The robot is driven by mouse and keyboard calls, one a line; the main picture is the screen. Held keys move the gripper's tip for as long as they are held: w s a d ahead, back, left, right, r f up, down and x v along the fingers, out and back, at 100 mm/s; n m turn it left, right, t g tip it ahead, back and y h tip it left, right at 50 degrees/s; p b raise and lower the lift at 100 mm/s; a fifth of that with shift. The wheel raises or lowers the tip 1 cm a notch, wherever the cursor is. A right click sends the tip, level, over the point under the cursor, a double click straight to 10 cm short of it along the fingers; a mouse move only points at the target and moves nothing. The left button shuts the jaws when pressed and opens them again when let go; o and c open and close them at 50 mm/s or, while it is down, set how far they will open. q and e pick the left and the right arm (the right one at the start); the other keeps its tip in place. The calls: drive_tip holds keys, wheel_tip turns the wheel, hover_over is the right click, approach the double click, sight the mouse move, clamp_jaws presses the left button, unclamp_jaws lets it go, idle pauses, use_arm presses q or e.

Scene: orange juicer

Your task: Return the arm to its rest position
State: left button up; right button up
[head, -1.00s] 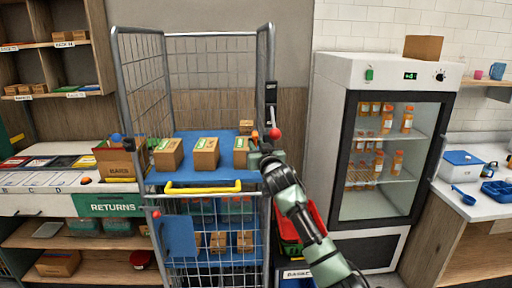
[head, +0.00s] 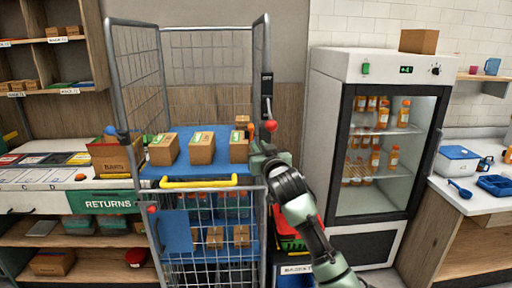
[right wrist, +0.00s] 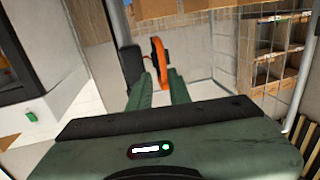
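My right gripper (head: 257,150) is dark green and reaches up beside the right post of the wire cart (head: 265,50), near a red ball (head: 271,126). My left gripper is not in view.
The cart has a yellow handle (head: 199,182) and cardboard boxes (head: 201,148) on its blue shelf. A fridge (head: 375,150) with orange bottles stands right of my arm. A RETURNS counter (head: 60,203) is at the left. A red crate (head: 284,222) sits behind my forearm.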

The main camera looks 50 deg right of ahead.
drive_tip(key=shift+s+a, duration=0.1)
drive_tip(key=shift+s, duration=0.05)
idle(0.5)
drive_tip(key=w+a+f+n+g+y, duration=0.1)
drive_tip(key=w+a+f+g+y, duration=0.1)
drive_tip(key=f, duration=1.2)
drive_tip(key=w+a+f+n+g+y, duration=0.1)
drive_tip(key=f+y, duration=0.1)
drive_tip(key=f, duration=1.2)
drive_tip(key=s+a+f+n+g+y, duration=0.15)
drive_tip(key=s+a+f, duration=0.3)
drive_tip(key=f, duration=0.65)
drive_tip(key=s+a+f+n+g+y, duration=0.15)
drive_tip(key=s+a+f, duration=0.35)
drive_tip(key=f, duration=0.6)
drive_tip(key=s+a+f+n+g+y, duration=0.1)
drive_tip(key=s+a+f+g, duration=0.15)
drive_tip(key=a+f, duration=0.6)
drive_tip(key=s+a+f+n+g+y, duration=0.1)
drive_tip(key=s+a+f, duration=0.5)
drive_tip(key=s, duration=0.5)
drive_tip(key=s+a+f+n+g+y, duration=0.1)
drive_tip(key=s+a+f+g, duration=0.1)
drive_tip(key=s+a+f, duration=0.5)
drive_tip(key=s+a+f+n+g+y+b, duration=0.1)
drive_tip(key=s+a+f, duration=0.6)
drive_tip(key=s, duration=0.7)
drive_tip(key=shift+s+f+n, duration=0.35)
drive_tip(key=shift+s+n, duration=0.05)
drive_tip(key=shift+n, duration=0.2)
